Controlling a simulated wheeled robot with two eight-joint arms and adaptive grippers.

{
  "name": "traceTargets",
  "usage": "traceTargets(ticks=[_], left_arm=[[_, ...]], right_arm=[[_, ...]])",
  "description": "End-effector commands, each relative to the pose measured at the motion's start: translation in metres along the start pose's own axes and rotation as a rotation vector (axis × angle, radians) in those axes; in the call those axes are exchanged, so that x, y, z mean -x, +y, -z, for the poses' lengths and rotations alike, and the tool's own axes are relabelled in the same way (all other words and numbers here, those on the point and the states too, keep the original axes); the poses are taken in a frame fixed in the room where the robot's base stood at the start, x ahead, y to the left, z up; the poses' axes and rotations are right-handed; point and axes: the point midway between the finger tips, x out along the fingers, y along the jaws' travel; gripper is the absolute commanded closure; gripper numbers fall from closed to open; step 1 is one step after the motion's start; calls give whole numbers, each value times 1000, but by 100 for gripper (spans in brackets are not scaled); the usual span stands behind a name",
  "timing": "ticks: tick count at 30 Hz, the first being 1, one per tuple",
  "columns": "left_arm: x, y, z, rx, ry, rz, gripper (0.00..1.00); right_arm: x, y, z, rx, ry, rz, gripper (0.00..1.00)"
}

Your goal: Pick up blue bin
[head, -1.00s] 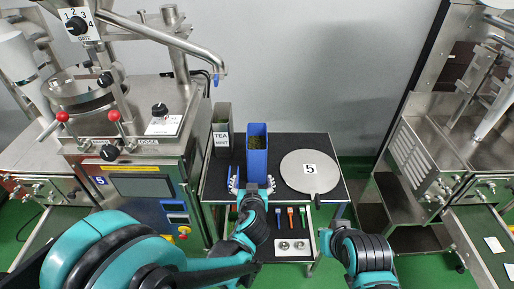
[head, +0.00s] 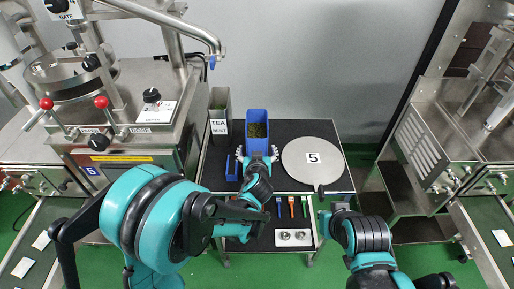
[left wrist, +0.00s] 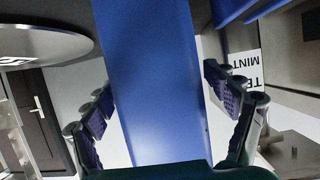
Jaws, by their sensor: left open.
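The blue bin (head: 257,117), with green-brown contents (head: 257,130), stands upright near the back of the black table. In the left wrist view its plain blue wall (left wrist: 155,80) fills the middle. My left gripper (head: 258,153) is at the near side of the bin, with its pale fingertips to either side. The left wrist view shows its open fingers (left wrist: 165,115) flanking the bin, with gaps visible between them and the wall.
A grey TEA MINT bin (head: 219,112) stands left of the blue bin. A blue piece (head: 234,165) lies beside my left gripper. A round plate marked 5 (head: 312,177) is on the right. Colored tools (head: 291,207) lie nearer. Steel machines stand on both sides.

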Motion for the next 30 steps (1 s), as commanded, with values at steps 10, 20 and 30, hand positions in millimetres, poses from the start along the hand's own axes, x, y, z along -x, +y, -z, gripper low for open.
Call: traceTargets(ticks=[10, 20, 30], left_arm=[[0, 0, 1, 0, 0, 0, 56], [0, 0, 1, -1, 1, -1, 92], [10, 0, 25, -1, 1, -1, 92]], right_arm=[[1, 0, 1, 0, 0, 0, 100], [1, 0, 1, 0, 0, 0, 100], [12, 0, 9, 0, 0, 0, 100]])
